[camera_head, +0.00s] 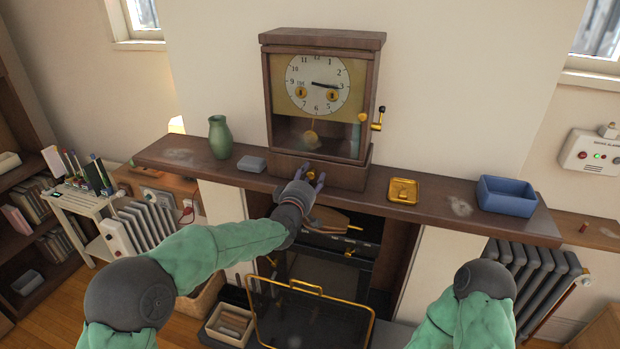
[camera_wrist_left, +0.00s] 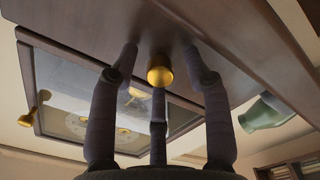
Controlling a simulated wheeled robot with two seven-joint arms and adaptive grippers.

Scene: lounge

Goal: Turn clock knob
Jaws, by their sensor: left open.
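A wooden clock (camera_head: 365,100) with a white dial (camera_head: 318,84) and a glass front stands on the mantel shelf. A small brass knob (camera_head: 310,175) sits low on the front of its base. My left gripper (camera_head: 314,179) is at this knob, with its fingers spread open. In the left wrist view, the round knob (camera_wrist_left: 159,70) lies between the spread finger tips, and no finger clearly touches it.
Below is a fireplace with a brass-framed screen (camera_head: 312,318). A radiator (camera_head: 535,272) stands at the right.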

